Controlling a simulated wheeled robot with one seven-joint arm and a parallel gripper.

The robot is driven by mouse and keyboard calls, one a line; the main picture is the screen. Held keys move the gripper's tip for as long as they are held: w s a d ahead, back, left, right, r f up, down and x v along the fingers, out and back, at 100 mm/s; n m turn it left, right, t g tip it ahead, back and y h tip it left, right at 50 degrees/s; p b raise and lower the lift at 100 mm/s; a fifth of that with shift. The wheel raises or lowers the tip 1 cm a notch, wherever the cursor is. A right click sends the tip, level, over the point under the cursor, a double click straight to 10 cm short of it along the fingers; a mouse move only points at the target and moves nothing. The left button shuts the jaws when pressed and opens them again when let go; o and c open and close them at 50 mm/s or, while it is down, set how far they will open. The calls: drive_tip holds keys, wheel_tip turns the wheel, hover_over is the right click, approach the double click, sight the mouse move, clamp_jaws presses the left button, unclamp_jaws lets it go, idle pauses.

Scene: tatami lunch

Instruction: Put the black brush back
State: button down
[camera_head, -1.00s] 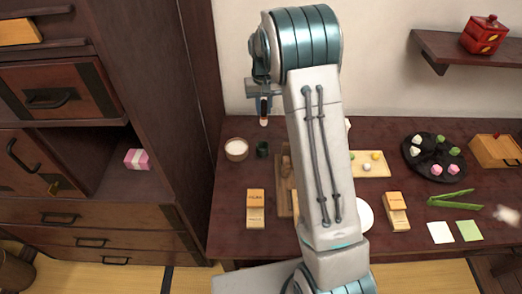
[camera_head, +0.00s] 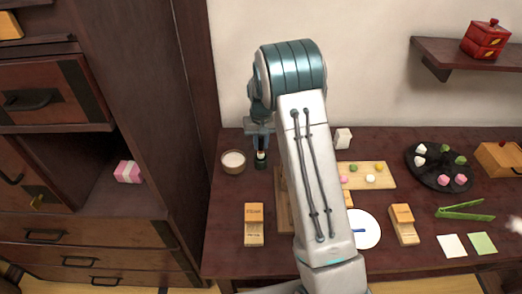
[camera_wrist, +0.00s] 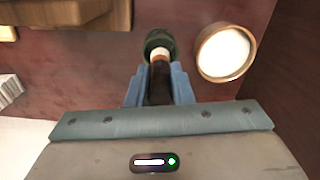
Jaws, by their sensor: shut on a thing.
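My gripper (camera_head: 261,140) is shut on the black brush (camera_wrist: 160,82), which hangs down between the blue fingers (camera_wrist: 160,88) in the wrist view. The brush has a dark handle and a pale band near its lower end. That lower end is at the mouth of a small dark green cup (camera_wrist: 158,38), also seen in the head view (camera_head: 261,163). I cannot tell how far the brush is inside the cup. The cup stands on the dark table near its back left corner.
A wooden bowl with white contents (camera_wrist: 224,52) stands close beside the cup. A wooden board (camera_head: 283,205) lies nearby, partly hidden by my arm. A small white block (camera_head: 343,138) stands by the wall. The cabinet (camera_head: 150,200) borders the table's left side.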

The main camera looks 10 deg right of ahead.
sight(261, 150)
drive_tip(key=shift+f, duration=1.95)
drive_tip(key=c, duration=1.3)
unclamp_jaws()
wheel_tip(261, 150, up, 12)
drive_tip(key=shift+r, duration=0.1)
drive_tip(key=s+r+t, duration=0.1)
drive_tip(key=s+r, duration=0.5)
drive_tip(key=s, duration=0.6)
drive_tip(key=s+r+t, duration=0.1)
drive_tip(key=s+r, duration=0.5)
drive_tip(key=s, duration=0.6)
drive_tip(key=shift+t, duration=0.4)
drive_tip(key=s, duration=0.2)
drive_tip(key=s+f, duration=0.1)
drive_tip(key=s, duration=0.2)
drive_tip(key=s+f, duration=0.1)
drive_tip(key=s, duration=0.2)
drive_tip(key=shift+s, duration=0.25)
drive_tip(key=shift+r, duration=0.1)
